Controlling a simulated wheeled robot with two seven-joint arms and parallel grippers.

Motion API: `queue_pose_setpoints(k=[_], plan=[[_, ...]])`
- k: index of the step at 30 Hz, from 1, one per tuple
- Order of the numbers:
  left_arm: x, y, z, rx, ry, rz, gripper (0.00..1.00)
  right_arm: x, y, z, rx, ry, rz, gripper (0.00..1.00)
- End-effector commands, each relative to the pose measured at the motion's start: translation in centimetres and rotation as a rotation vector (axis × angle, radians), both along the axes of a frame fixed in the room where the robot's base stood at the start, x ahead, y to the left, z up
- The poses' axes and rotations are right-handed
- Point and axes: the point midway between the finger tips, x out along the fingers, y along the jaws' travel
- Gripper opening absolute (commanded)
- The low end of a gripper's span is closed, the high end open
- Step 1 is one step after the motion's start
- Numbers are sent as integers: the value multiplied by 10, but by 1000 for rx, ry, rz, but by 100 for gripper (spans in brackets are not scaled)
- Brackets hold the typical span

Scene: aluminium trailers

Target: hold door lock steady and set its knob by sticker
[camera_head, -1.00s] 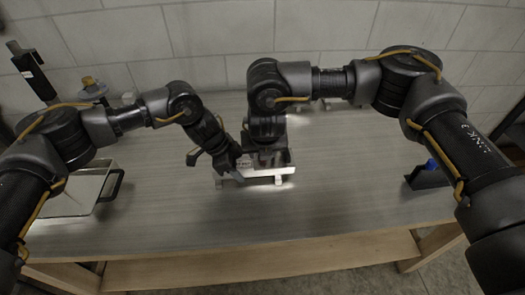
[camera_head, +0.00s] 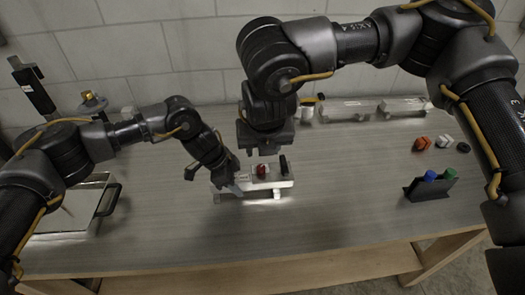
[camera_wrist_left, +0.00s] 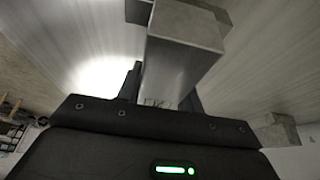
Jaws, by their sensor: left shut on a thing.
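The door lock (camera_head: 277,185) is a pale metal bar-shaped body lying near the middle of the table. A red knob (camera_head: 262,170) and an upright black part (camera_head: 284,165) show on it. My left gripper (camera_head: 236,184) is shut on the lock's left end; in the left wrist view a grey metal block (camera_wrist_left: 185,55) runs between its fingers. My right gripper (camera_head: 265,150) hangs just above and behind the red knob, pointing down and apart from it. Its finger gap is too dark to judge. I cannot make out a sticker's colour.
At the right stand a dark holder (camera_head: 428,191) with blue and green pieces, and small orange (camera_head: 421,143), white and black pieces. Metal bars (camera_head: 345,110) lie at the back. A tray with a black handle (camera_head: 107,199) is at the left. The front table is clear.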

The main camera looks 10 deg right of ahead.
Motion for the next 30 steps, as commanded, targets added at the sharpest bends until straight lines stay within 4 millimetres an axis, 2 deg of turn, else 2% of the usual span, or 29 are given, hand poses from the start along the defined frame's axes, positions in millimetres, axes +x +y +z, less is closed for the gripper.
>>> queue_pose_setpoints(k=[9,10,15,25,30], plan=[[1,1,0,1,-1,3,7,0,0,0,0,0,-1,45],[1,1,0,1,-1,3,40,0,0,0,0,0,-1,45],[0,0,0,0,-1,1,62,0,0,0,0,0,-1,45],[1,1,4,-1,-2,1,62,0,0,0,0,0,0,45],[1,11,26,-2,-4,2,62,0,0,0,0,0,0,45]])
